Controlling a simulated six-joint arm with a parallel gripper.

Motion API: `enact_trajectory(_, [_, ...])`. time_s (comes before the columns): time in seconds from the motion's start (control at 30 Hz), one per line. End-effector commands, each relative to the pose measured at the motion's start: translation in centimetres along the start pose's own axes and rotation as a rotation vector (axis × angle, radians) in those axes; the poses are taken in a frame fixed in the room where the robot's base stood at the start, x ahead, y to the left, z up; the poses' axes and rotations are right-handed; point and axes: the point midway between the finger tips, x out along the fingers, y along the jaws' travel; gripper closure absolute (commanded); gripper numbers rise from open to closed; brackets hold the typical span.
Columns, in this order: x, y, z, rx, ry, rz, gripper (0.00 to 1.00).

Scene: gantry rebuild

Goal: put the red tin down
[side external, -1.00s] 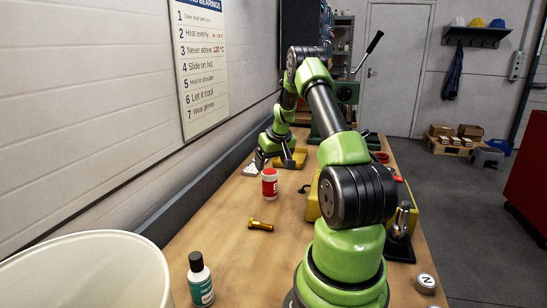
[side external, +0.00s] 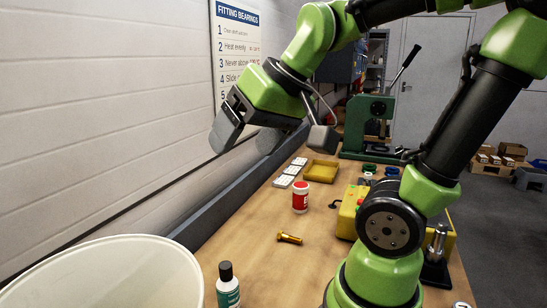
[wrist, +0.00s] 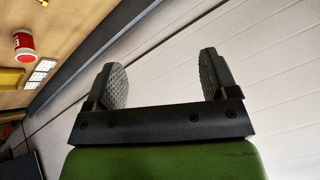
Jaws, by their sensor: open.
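The red tin (side external: 300,197), with a white label band, stands upright on the wooden bench (side external: 262,262), behind a brass bolt. My gripper (side external: 272,137) is open and empty, raised high above the bench at the wall side, well apart from the tin. In the wrist view my gripper (wrist: 163,78) has its two dark fingers wide apart with only the white wall beyond. The tin also shows in the wrist view (wrist: 24,44), at the upper left, clear of the fingers.
The brass bolt (side external: 289,238) lies in front of the tin. A yellow tray (side external: 321,171) and white cards (side external: 284,181) are behind it. A dark bottle (side external: 228,288) and a white bin (side external: 105,270) are nearest the camera. A green press (side external: 368,125) stands at the back.

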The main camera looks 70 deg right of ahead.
Motion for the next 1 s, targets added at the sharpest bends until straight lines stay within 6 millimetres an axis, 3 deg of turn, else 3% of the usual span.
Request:
enact_trajectory(0.1, [-1.4,-1.1,3.6,-0.030,-0.006,-0.069,0.21])
enact_trajectory(0.2, [-1.8,-1.3,5.4,-0.038,-0.015,-0.099,0.18])
enact_trajectory(0.4, [-2.0,-1.3,6.2,-0.040,-0.021,-0.113,0.16])
enact_trajectory(0.77, [-1.9,-1.3,5.9,-0.038,-0.018,-0.107,0.16])
enact_trajectory(0.87, [-1.5,-1.2,4.5,-0.025,-0.015,-0.079,0.16])
enact_trajectory(1.0, [0.1,0.1,0.0,0.009,-0.003,0.003,0.16])
